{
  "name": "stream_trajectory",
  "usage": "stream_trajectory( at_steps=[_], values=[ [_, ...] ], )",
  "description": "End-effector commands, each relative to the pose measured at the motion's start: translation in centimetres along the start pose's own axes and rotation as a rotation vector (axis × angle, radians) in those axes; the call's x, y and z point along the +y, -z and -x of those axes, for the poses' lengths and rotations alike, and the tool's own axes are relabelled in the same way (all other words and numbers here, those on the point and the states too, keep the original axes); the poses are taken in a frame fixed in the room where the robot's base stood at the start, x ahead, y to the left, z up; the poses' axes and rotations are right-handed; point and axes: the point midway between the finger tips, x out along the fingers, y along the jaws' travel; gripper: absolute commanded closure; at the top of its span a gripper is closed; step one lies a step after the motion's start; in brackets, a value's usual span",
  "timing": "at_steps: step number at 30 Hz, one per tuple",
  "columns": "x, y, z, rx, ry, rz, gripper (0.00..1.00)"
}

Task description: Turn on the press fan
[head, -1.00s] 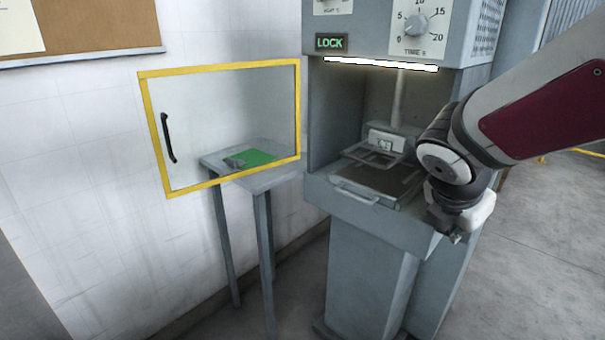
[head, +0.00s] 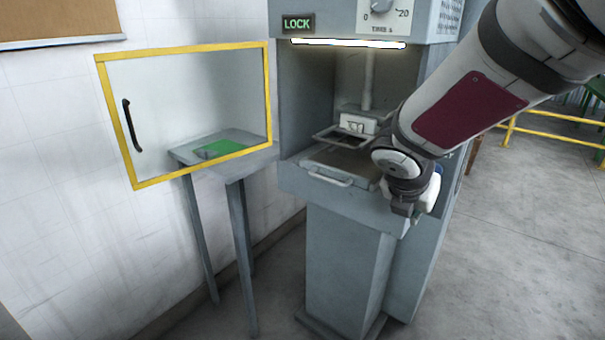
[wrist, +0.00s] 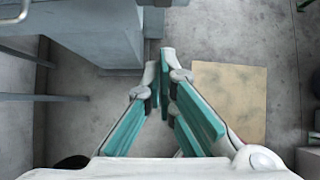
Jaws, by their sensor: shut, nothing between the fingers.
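The press (head: 345,245) is a grey cabinet with a lit work bay, a green LOCK sign (head: 298,23) and a timer dial (head: 381,6) cut off at the top of the head view. No fan or fan switch can be made out in either view. My gripper (head: 402,208) hangs at the right front corner of the press, pointing down. In the wrist view my gripper (wrist: 160,62) is shut, its teal-padded fingers meeting at the tips with nothing between them. My arm hides part of the press's right side.
A clear door with a yellow frame (head: 118,115) stands open on the left, in front of a small grey table (head: 240,168) with a green pad. A drawer handle (head: 330,181) sticks out of the bay. Open floor (head: 500,250) lies to the right, with a yellow rail (head: 560,135) beyond.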

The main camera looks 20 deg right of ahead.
Motion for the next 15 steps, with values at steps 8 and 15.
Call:
stream_trajectory(
  at_steps=[8, 15],
  values=[
    [0.0, 0.2, -6.0, 0.002, 0.003, -0.002, 1.0],
    [-0.1, -3.0, -6.4, 0.0, 0.001, -0.004, 1.0]
  ],
)
